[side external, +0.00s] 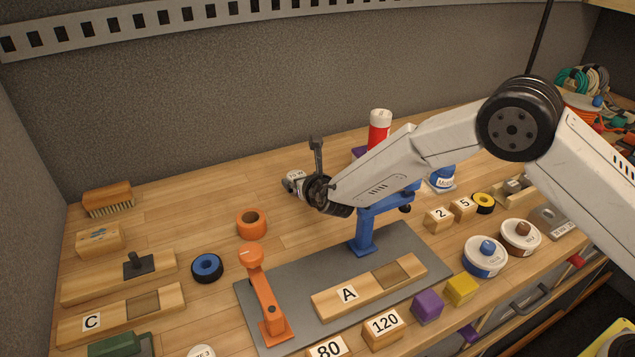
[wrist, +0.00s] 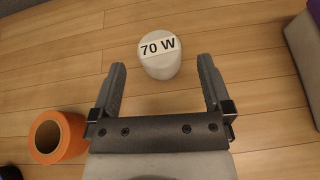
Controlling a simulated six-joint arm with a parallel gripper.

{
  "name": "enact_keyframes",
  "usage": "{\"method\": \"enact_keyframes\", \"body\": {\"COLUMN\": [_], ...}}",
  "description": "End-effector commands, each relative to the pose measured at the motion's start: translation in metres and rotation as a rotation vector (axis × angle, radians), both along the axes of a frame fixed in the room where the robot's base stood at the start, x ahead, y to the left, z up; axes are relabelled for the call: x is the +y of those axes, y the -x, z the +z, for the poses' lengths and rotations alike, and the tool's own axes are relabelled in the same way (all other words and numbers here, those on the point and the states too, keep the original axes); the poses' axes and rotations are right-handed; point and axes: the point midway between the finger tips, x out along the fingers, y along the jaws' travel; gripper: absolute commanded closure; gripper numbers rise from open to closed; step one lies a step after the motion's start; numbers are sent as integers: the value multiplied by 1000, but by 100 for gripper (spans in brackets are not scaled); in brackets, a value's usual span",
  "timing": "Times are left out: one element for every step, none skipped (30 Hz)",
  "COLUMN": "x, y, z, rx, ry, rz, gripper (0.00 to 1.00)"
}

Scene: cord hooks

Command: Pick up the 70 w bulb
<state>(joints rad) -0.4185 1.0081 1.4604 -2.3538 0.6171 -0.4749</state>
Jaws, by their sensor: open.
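The 70 w bulb (wrist: 160,66) shows in the wrist view as a pale, rounded piece with a white "70 W" label on top, on the wooden bench. My gripper (wrist: 161,77) is open and empty, with one dark finger on each side of the view. The bulb lies ahead of the fingers, roughly centred between them, and neither finger touches it. In the side external view my gripper is over the middle of the bench, partly hidden by my wrist.
An orange tape roll (wrist: 58,137) lies left of my gripper, and it also shows in the side view (side external: 251,223). A blue stand (side external: 365,225) and an orange post (side external: 263,290) rise from a grey mat (side external: 390,303). A red-and-white can (side external: 379,131) stands behind my arm.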

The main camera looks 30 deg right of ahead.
Motion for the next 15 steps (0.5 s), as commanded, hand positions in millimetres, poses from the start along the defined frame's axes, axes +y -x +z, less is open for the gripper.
{"method": "enact_keyframes", "body": {"x": [0,-1,-1,-1,-1,-1,-1,-1,-1,-1,-1,-1,-1,-1,-1], "y": [-3,-5,-8,-10,-12,-15,-18,-20,-23,-25,-28,-30,-32,-34,-36], "z": [-1,-2,-4,-5,-7,-8,-9,-11,-12,-13,-13,-15,-15,-16,-17], "rx": [-1,-1,-1,-1,0,0,0,0,-1,-1,-1,0,0,0,0], "ry": [0,0,0,0,-1,-2,-1,-1,0,0,-1,-1,-1,-1,-1], "rz": [-1,-1,-1,-2,-3,-2,-2,-3,-1,-1,-2,-1,-1,-1,-1], "gripper": [0,0,0,0,0,0,0,0,0,0,0,0,0,0,0]}}
